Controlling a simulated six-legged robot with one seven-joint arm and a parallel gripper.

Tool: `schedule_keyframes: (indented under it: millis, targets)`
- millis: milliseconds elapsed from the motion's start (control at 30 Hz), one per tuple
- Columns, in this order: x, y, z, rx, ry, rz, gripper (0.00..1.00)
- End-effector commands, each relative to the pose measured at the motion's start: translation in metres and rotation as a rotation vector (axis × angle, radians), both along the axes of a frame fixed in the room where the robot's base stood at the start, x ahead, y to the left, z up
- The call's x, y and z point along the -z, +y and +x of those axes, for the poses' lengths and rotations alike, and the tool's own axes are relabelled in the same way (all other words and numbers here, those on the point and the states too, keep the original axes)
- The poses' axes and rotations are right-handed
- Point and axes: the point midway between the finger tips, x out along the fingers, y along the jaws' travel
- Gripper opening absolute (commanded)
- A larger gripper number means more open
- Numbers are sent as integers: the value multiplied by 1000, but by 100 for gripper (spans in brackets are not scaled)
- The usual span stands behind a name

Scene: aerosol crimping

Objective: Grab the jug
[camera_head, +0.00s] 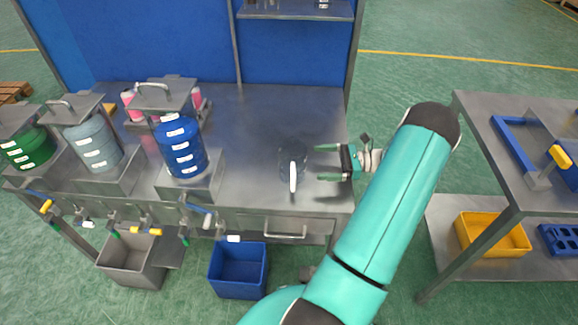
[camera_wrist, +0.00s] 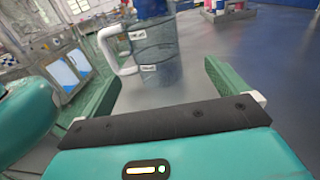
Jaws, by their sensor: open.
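The jug (camera_head: 291,163) is clear with a white handle, standing on the metal bench near its right front part. In the wrist view the jug (camera_wrist: 157,52) is upright ahead of my gripper, its white handle to the left and two white labels on its wall. My gripper (camera_head: 318,163) is open and empty, just right of the jug, fingers pointing left toward it. In the wrist view the gripper's fingers (camera_wrist: 160,80) are spread wide, with the jug beyond and between them, apart from both. The jug's base is not clearly visible.
A blue drum (camera_head: 181,147), a grey-blue drum (camera_head: 93,142) and a green drum (camera_head: 27,147) stand on metal stands left along the bench (camera_head: 245,120). Taps line its front edge. The bench behind the jug is clear. Another table (camera_head: 500,150) stands at right.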

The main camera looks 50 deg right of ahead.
Motion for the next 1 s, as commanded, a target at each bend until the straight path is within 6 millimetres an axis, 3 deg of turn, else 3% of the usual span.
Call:
schedule_keyframes:
  millis: [200, 467, 733, 1000]
  targets:
    - [0, 29, 28, 0, 0, 0, 99]
    - [0, 44, 45, 2, 1, -2, 99]
    - [2, 72, 71, 0, 1, -1, 99]
    - [2, 80, 80, 2, 1, -2, 99]
